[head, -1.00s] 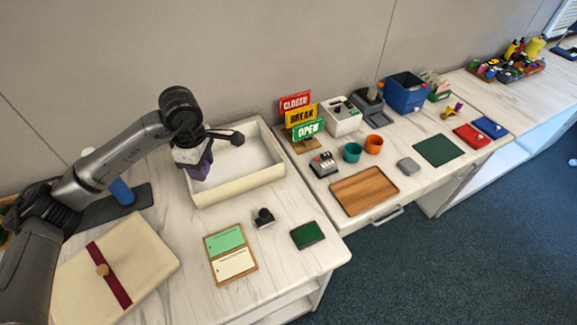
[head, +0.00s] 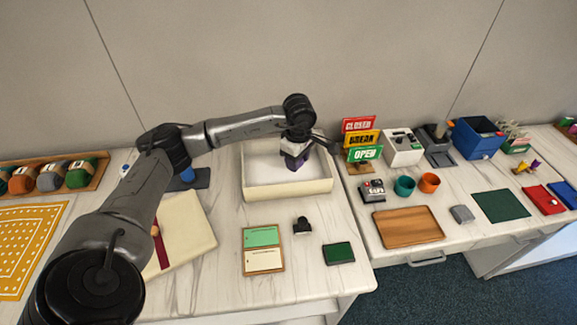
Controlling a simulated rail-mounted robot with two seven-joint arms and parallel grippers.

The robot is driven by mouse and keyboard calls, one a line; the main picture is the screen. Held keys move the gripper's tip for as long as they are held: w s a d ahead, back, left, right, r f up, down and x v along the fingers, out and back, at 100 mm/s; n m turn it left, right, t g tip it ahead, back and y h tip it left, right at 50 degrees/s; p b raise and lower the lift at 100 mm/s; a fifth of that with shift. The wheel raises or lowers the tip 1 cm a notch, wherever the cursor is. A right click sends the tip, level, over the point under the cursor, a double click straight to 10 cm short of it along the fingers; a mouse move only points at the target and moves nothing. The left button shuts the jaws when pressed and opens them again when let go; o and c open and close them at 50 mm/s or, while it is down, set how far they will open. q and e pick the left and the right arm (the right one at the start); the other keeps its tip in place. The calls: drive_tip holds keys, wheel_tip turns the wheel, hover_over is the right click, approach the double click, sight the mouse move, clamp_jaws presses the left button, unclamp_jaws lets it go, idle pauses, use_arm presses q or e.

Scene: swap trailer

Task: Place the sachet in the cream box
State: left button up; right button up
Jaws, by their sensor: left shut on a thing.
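The cream box (head: 290,191) is an open, shallow box at the back of the left counter. My left gripper (head: 293,156) points down over the inside of the box. It is shut on the purple sachet (head: 297,162), which hangs below the fingers inside the box outline. I cannot tell whether the sachet touches the box floor. The fingers are partly hidden by the gripper body. My right gripper is not in view.
A green and cream card board (head: 263,262), a black stamp (head: 302,226) and a green pad (head: 338,253) lie in front of the box. A sign stand (head: 361,140) is right of it. A cream folder (head: 190,232) lies to the left.

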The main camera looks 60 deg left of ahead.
sight(287, 174)
use_arm(q)
drive_tip(key=a, duration=0.1)
drive_tip(key=a+f, duration=0.1)
drive_tip(key=s+a+f, duration=0.1)
drive_tip(key=a, duration=0.1)
drive_tip(key=shift+s+f+p, duration=0.1)
drive_tip(key=shift+f+p, duration=0.15)
drive_tip(key=shift+p, duration=0.1)
drive_tip(key=shift+d+f+p, duration=0.1)
drive_tip(key=shift+f+p, duration=0.65)
drive_tip(key=shift+f, duration=1.25)
drive_tip(key=shift+f, duration=0.1)
drive_tip(key=shift+f+b, duration=0.15)
drive_tip(key=shift+b, duration=0.15)
drive_tip(key=o, duration=0.9)
